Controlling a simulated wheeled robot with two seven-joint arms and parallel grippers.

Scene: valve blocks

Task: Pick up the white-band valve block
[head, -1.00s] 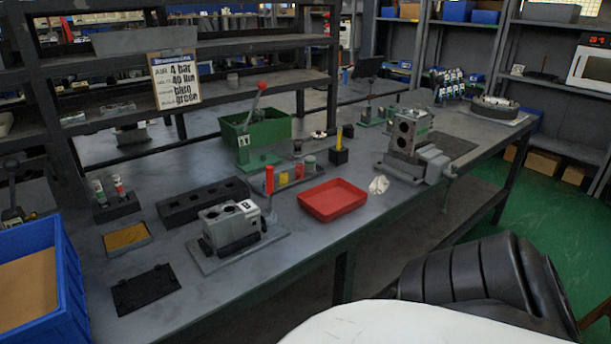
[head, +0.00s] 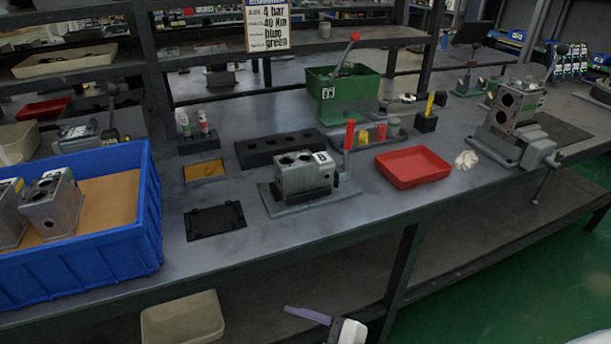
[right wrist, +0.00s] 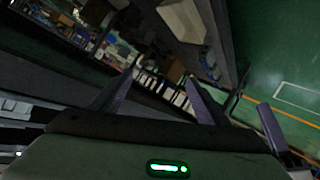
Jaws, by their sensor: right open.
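Two grey valve blocks stand in a blue crate (head: 95,262) at the left of the head view: one (head: 50,205) fully visible, one (head: 10,215) cut by the picture edge. Another grey valve block (head: 303,177) with a white marked label sits on a fixture plate mid-bench. One more (head: 514,104) is in a vise at the right. I cannot tell which carries a white band. My right gripper (head: 306,315) shows partly at the bottom, in front of the bench and away from the blocks. In the right wrist view my right gripper (right wrist: 158,82) is open and empty.
A red tray (head: 413,168), a black slotted block (head: 281,149) and a green bin (head: 343,92) stand on the bench. A black plate (head: 214,220) lies near its front edge. A beige bin (head: 183,320) sits below. Green floor is clear at lower right.

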